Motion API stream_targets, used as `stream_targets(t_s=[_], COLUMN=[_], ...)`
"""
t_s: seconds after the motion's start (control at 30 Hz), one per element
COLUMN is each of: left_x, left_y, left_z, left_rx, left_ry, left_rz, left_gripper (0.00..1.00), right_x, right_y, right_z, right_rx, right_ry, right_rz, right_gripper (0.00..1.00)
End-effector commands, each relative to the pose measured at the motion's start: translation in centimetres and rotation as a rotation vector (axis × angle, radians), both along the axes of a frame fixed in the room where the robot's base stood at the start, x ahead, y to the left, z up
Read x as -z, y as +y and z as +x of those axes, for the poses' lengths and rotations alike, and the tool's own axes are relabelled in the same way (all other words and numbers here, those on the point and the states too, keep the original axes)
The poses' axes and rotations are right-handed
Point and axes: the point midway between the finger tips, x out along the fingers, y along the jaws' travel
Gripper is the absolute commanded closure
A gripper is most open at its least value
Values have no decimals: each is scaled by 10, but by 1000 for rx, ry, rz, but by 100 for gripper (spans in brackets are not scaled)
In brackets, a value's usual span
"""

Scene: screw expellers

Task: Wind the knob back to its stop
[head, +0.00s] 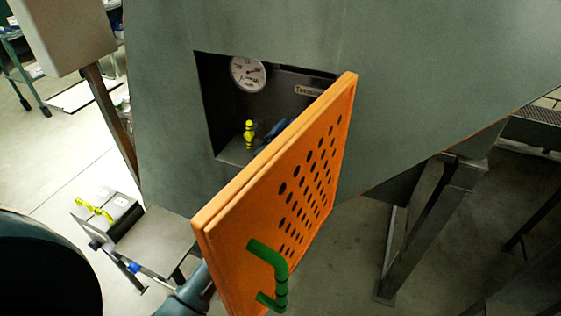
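An open recess in a large grey-green machine housing holds a round white dial gauge (248,73) at its upper left. A small yellow knob-like fitting (249,134) stands upright on the recess floor. A dark blue part (270,131) shows beside it, mostly hidden by the door; I cannot tell which of these is the task's knob. The perforated orange door (318,170) stands open, swung out toward me, and covers the recess's right part. Its green handle (277,272) faces me. Neither gripper shows; dark rounded parts at the lower left look like my arm.
A low metal stand (157,243) with a dark box and a yellow handle (94,208) sits at the left. A pale box on a post (63,30) is at the upper left. Machine legs (433,222) stand at the right. Floor shows between them.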

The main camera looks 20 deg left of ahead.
Motion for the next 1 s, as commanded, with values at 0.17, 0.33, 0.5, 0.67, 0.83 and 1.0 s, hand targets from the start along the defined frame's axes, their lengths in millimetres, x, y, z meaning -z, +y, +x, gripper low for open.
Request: stream_targets(t_s=[0.17, 0.33, 0.5, 0.67, 0.83, 1.0], left_x=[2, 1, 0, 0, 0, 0], left_y=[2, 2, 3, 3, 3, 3], left_z=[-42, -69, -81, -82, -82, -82], left_rx=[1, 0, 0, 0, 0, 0], left_ry=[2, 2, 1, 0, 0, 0], left_rz=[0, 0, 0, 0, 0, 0], left_gripper=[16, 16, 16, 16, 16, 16], right_x=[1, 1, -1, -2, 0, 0], right_y=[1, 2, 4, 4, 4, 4], right_z=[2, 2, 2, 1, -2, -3], right_rx=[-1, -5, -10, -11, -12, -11], right_ry=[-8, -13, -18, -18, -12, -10], right_rz=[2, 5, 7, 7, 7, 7], right_gripper=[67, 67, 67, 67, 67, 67])
